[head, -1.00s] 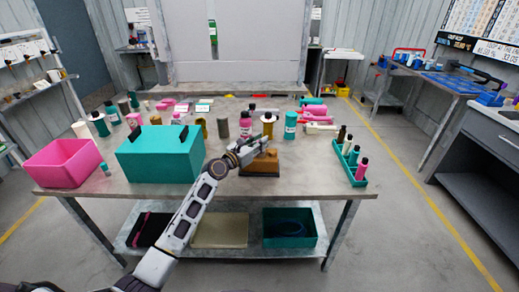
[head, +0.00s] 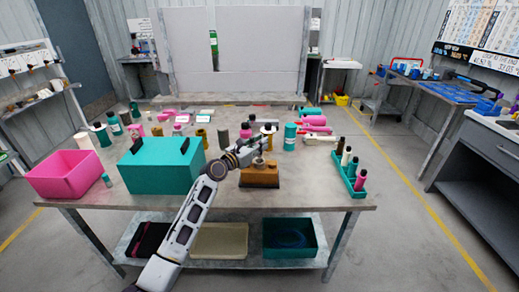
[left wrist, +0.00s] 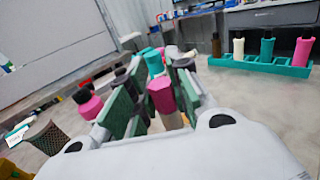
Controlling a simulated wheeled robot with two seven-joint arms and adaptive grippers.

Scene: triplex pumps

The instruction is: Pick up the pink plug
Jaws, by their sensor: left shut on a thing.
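The pink plug (left wrist: 161,96) has a pink top and a paler lower part. In the left wrist view it stands between the green-padded fingers of my left gripper (left wrist: 155,105), which is shut on it. In the head view my left gripper (head: 262,146) is above and just behind a brown block (head: 260,176) near the table's front edge. There the plug is hidden or too small to make out. My right gripper is in neither current view.
The table (head: 310,190) has bare room at front right. A teal box (head: 160,172) and pink bin (head: 66,174) stand left. A teal rack (head: 350,175) with several bottles stands right. A teal bottle (head: 290,137) and a pink-and-black bottle (left wrist: 89,103) are close to the gripper.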

